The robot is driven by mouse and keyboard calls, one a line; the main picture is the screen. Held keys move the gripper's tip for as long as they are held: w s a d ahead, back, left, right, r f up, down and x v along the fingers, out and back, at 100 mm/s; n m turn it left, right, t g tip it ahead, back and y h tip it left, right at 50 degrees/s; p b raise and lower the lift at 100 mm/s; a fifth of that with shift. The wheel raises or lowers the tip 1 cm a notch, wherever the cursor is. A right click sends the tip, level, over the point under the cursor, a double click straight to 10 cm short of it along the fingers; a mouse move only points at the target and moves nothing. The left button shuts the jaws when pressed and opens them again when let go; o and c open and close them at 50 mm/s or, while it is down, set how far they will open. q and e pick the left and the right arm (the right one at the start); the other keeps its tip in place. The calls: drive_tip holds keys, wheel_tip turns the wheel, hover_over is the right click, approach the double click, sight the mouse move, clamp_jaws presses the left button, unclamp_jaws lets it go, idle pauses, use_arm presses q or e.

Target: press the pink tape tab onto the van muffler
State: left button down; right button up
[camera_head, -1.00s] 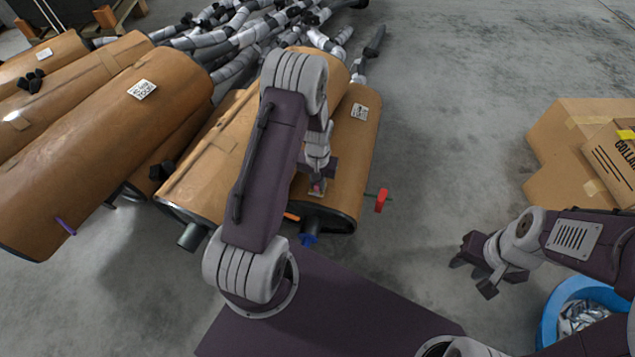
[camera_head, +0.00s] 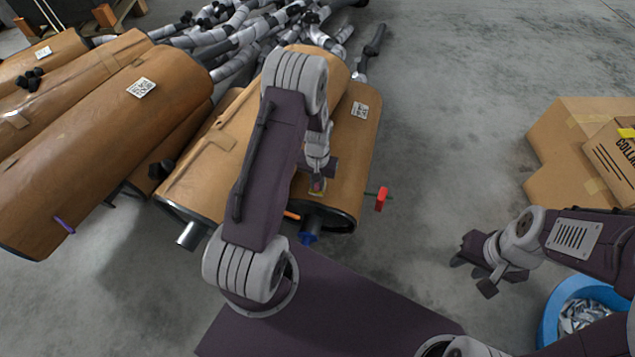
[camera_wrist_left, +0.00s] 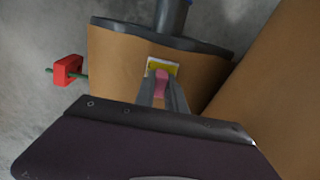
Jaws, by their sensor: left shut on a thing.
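The van muffler, as I take it, is the brown wrapped cylinder (camera_head: 352,140) under my left arm in the head view; its brown side (camera_wrist_left: 120,65) fills the middle of the left wrist view. My left gripper (camera_head: 318,186) points down at its near end and is shut on the pink tape tab (camera_wrist_left: 162,82). The tab is in front of a small white and yellow patch (camera_wrist_left: 164,65) on the brown surface; whether they touch I cannot tell. My right gripper (camera_head: 476,275) is open and empty, over the floor at right.
A red clamp-like part (camera_head: 381,199) sticks out on the muffler's right side. A blue part (camera_head: 308,238) is at its end pipe. Several other brown mufflers (camera_head: 110,150) lie left. Cardboard boxes (camera_head: 570,150) and a blue bin (camera_head: 548,323) stand right. Grey floor between is clear.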

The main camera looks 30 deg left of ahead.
use_arm(q)
drive_tip(key=shift+r+p, duration=3.55)
drive_tip(key=shift+p, duration=0.05)
